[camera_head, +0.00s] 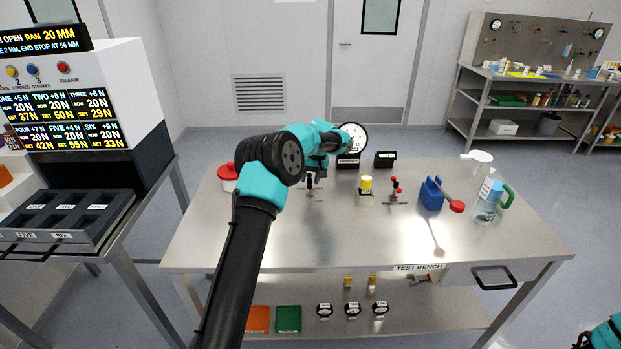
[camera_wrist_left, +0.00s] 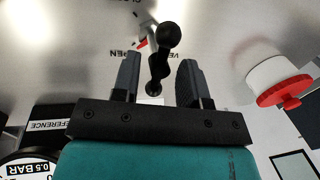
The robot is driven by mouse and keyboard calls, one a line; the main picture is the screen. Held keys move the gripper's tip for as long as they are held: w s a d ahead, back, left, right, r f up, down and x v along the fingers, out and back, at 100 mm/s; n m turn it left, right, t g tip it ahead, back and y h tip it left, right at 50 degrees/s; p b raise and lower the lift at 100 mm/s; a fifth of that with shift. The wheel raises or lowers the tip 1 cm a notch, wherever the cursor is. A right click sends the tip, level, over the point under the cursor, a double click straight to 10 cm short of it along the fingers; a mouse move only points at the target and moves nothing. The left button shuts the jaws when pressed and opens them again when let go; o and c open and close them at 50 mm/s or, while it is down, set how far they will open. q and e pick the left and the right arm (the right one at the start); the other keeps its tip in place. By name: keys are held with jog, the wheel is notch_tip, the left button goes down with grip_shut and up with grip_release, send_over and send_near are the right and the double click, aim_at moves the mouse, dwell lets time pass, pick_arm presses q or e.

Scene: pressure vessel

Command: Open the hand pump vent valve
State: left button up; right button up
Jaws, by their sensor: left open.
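The vent valve (camera_wrist_left: 168,37) shows in the left wrist view as a black handle with a round knob. Its lower end lies between the fingers of my left gripper (camera_wrist_left: 157,72), which is open with a gap on each side. Partly hidden lettering near it reads like "VENT" and "OPEN". In the head view the valve (camera_head: 311,187) stands on the left part of the bench, below my left gripper (camera_head: 318,168), whose fingers are hard to make out. A blue block with a red-knobbed lever (camera_head: 431,194), perhaps the hand pump, stands further right. A teal and black part of my right arm shows at the lower right corner.
A red-lidded white tub (camera_head: 228,177) stands left of the valve. A round gauge (camera_head: 353,137) is behind it. A yellow-topped part (camera_head: 366,184), another red-handled valve (camera_head: 396,190) and a jug (camera_head: 487,207) stand to the right. The bench front (camera_head: 340,240) is clear.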

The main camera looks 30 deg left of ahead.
pick_arm(q)
jog(key=shift+r, duration=0.1)
notch_tip(320, 180, up, 17)
jog(key=w+d, duration=0.1)
jog(key=d, duration=0.2)
jog(key=shift+w, duration=0.4)
dwell(0.5)
